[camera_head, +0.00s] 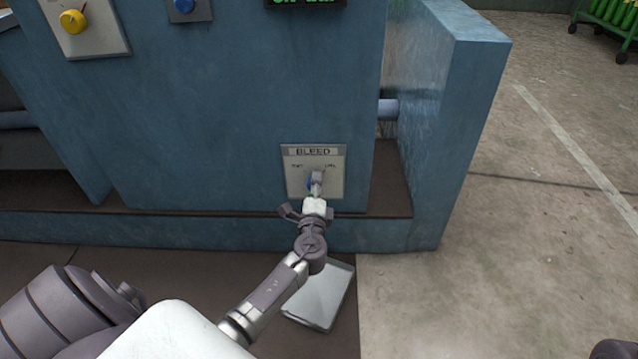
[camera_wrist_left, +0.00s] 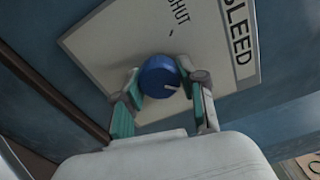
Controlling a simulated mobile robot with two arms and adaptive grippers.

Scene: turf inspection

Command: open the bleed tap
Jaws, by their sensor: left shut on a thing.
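The bleed tap is a round blue knob (camera_wrist_left: 159,77) with a pale pointer mark, on a light plate (camera_head: 333,188) labelled BLEED, low on the blue cabinet. The word SHUT shows on the plate in the left wrist view. My left gripper (camera_head: 316,187) reaches the plate and is shut on the knob. In the left wrist view its fingers (camera_wrist_left: 160,98) with teal pads sit on either side of the knob. In the head view the gripper hides most of the knob.
A blue side wall (camera_head: 455,110) stands right of the plate. A flat grey panel (camera_head: 320,296) lies below. Concrete floor (camera_head: 540,240) is clear at right.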

